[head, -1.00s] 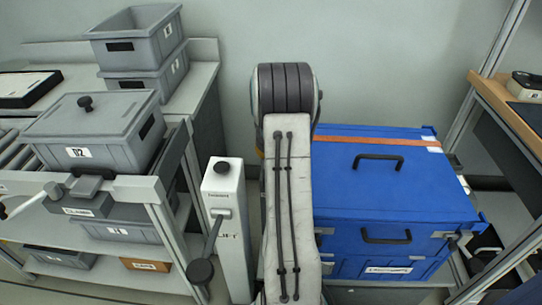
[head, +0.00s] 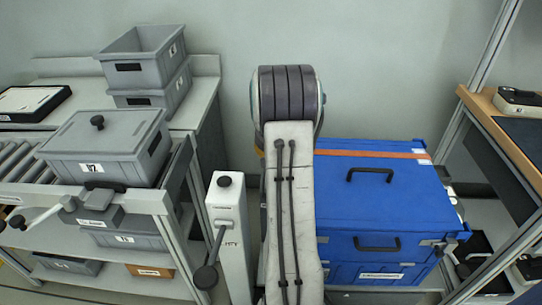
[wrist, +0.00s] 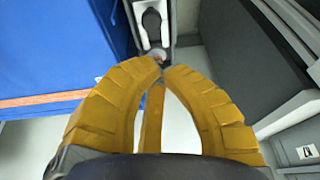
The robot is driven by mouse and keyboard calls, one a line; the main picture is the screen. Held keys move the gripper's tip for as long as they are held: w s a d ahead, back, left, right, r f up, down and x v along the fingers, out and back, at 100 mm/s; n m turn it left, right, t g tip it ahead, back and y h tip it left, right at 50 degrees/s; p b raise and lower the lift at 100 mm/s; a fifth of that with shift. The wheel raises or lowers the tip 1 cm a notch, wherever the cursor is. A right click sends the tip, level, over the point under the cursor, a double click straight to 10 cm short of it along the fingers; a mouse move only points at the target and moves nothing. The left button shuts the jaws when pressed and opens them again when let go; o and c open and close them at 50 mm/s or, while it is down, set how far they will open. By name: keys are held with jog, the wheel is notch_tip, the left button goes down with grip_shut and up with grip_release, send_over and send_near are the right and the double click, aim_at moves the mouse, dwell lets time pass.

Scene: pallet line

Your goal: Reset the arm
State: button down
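My arm (head: 290,210) stands folded upright in the middle of the head view. Its end is hidden there, so my gripper does not show in that view. In the wrist view my gripper (wrist: 163,67) has ridged yellow fingers whose tips come together, with nothing visible held between them. The white floor shows in the narrow gap between the fingers.
A blue case (head: 385,205) stands close to the right of my arm. A white post (head: 229,235) with a dark lever stands to the left. Grey bins (head: 105,155) sit on the left bench. A wooden-edged bench (head: 480,105) is at right.

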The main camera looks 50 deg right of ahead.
dwell(0.4)
jog(key=a+r+n, duration=0.1)
jog(key=a+r, duration=0.1)
jog(key=a, duration=0.4)
jog(key=s+a+r+n, duration=0.1)
jog(key=a+r, duration=0.2)
jog(key=a, duration=0.3)
jog(key=s+a+r+n+y, duration=0.1)
jog(key=a+r, duration=0.2)
jog(key=a, duration=0.3)
jog(key=shift+s+a+r+n, duration=0.15)
jog(key=shift+a+n, duration=0.1)
jog(key=shift+n, duration=0.05)
jog(key=s+a+r+n+y, duration=0.2)
jog(key=s+a+n, duration=0.3)
jog(key=s+a, duration=1.15)
notch_tip(320, 180, up, 13)
jog(key=p, duration=1.2)
jog(key=shift+s+d, duration=0.15)
jog(key=shift+d, duration=0.2)
